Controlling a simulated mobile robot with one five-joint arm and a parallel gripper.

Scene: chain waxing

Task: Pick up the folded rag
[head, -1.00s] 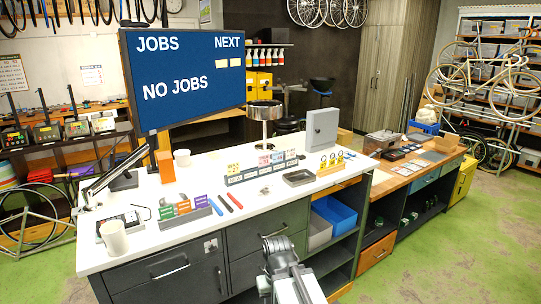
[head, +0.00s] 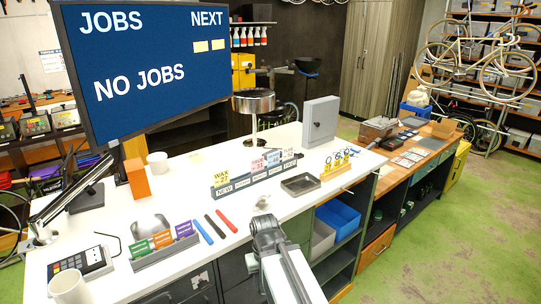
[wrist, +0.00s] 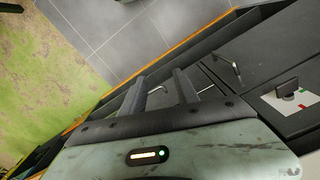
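I cannot pick out a folded rag for certain in either view. A pale, crumpled cloth-like heap (head: 418,97) sits on a blue crate at the back right, too small to identify. My gripper (wrist: 160,84) shows in the wrist view with its two dark fingers apart and nothing between them. Beyond the fingers are dark cabinet fronts and floor. In the head view my arm reaches up at the front edge of the white workbench (head: 185,262).
The bench carries a card reader (head: 80,262), a white mug (head: 70,288), coloured packs (head: 163,240), pens (head: 215,228), a labelled rack (head: 255,177), a dark tray (head: 301,184) and a grey box (head: 320,122). A wooden-topped bench (head: 405,165) adjoins it. Green floor (head: 470,235) is clear at right.

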